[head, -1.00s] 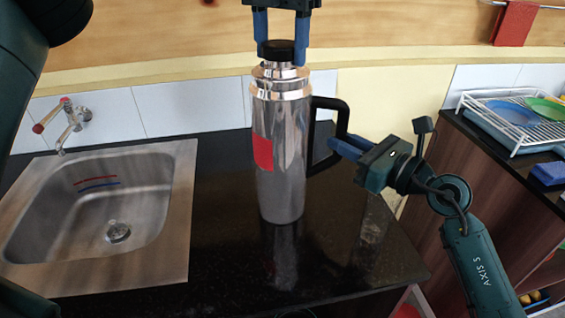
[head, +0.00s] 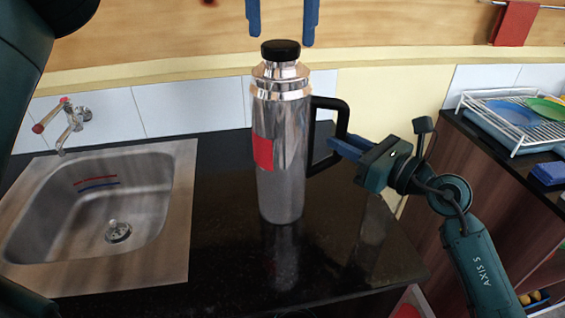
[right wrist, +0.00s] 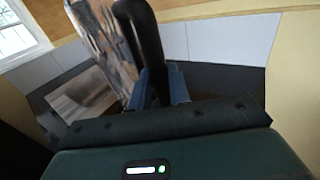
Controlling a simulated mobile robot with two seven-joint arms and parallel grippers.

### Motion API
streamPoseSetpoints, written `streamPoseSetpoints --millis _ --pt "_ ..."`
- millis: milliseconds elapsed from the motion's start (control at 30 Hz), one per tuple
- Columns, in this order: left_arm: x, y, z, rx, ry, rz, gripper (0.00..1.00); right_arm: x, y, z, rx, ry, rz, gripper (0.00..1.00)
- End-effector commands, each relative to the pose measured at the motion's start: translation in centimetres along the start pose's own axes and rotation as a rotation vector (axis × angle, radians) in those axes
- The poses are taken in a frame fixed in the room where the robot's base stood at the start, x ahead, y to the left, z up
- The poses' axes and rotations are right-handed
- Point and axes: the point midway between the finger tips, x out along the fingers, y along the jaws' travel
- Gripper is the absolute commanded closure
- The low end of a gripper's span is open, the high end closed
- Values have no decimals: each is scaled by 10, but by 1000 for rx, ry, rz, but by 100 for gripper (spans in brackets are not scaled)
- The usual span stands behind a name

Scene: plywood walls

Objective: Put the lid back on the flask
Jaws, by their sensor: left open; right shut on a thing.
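The silver flask (head: 281,150) stands upright on the black counter, with a red patch on its side and a black handle (head: 342,117) on its right. The black lid (head: 281,50) sits on top of the flask's neck and looks level. My left gripper (head: 282,40) is open above the lid, its two blue fingers apart and clear of it. My right gripper (head: 335,145) is shut on the handle. In the right wrist view its blue fingers (right wrist: 160,88) are on either side of the black handle (right wrist: 143,40), beside the flask body (right wrist: 105,35).
A steel sink (head: 95,215) with a tap (head: 66,122) lies left of the flask. At the right, a separate counter holds a white dish rack (head: 515,115) with plates and a blue sponge (head: 549,173). The black counter (head: 340,260) around the flask's base is clear.

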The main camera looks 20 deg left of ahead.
Motion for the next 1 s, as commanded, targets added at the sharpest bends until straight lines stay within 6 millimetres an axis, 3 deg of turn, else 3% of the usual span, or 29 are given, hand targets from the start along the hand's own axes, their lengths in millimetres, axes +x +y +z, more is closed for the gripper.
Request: streamPoseSetpoints --millis 100,300,667,700,1000 --pt "-20 -1 0 -1 -2 -2 19 0 0 0 0 1 0 100" --pt "-38 -1 0 -1 0 0 19 0 0 0 0 1 0 100" --pt "-42 0 0 0 0 0 19 0 0 0 0 1 0 100" --pt "-42 0 0 0 0 0 19 0 0 0 0 1 0 81" --pt "-42 0 0 0 0 -1 19 0 0 0 0 0 0 56"
